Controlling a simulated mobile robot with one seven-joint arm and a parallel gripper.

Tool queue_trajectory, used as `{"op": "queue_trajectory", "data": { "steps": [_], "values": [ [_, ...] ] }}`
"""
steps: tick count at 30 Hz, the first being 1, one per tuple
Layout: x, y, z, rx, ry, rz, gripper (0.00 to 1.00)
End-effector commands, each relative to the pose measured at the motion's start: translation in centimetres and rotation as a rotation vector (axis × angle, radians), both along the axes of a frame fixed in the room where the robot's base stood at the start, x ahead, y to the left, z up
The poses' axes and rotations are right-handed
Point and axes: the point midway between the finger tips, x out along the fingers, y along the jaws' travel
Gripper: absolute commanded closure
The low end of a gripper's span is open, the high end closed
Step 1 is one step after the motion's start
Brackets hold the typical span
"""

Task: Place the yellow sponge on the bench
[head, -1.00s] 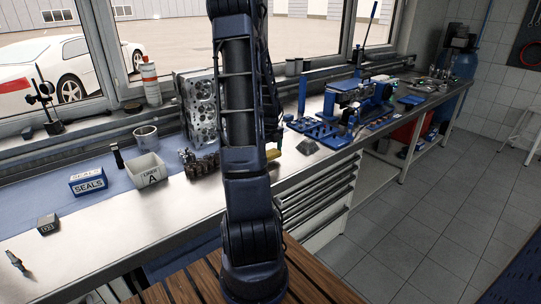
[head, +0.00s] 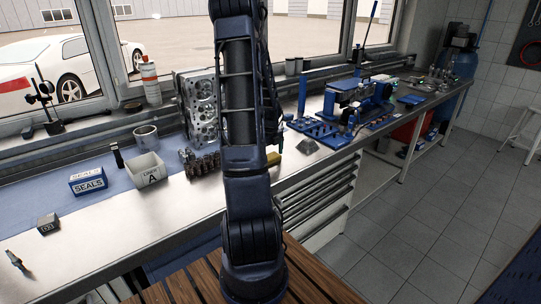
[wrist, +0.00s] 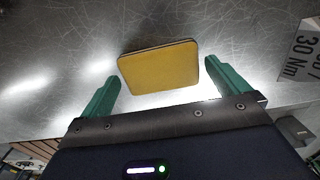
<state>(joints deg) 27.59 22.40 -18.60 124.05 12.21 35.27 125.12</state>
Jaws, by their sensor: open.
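The yellow sponge (wrist: 158,67) lies on the bare metal bench top (wrist: 45,75) in the wrist view. It appears flat on the surface, just beyond and between my fingertips. My gripper (wrist: 161,72) is open, with a green finger on each side and a visible gap to the sponge. In the head view, a small part of the sponge (head: 273,158) shows to the right of my arm, near the front edge of the bench (head: 200,198). My arm hides the rest of it and most of the gripper there.
A cylinder head (head: 199,108), parts bin (head: 148,169), SEALS box (head: 88,181) and dark metal parts (head: 203,164) stand left of my arm. Blue tooling (head: 352,100) stands to the right. A "30 Nm" label (wrist: 297,55) shows at the wrist view's right.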

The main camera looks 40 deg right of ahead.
Motion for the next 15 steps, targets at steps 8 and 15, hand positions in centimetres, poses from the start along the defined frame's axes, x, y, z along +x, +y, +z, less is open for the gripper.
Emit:
{"op": "queue_trajectory", "data": {
  "steps": [8,15],
  "values": [
    [0.2,0.0,4.9,-0.003,-0.004,0.002,0.00],
    [0.1,0.0,9.2,-0.003,-0.003,0.001,0.00]
  ]
}}
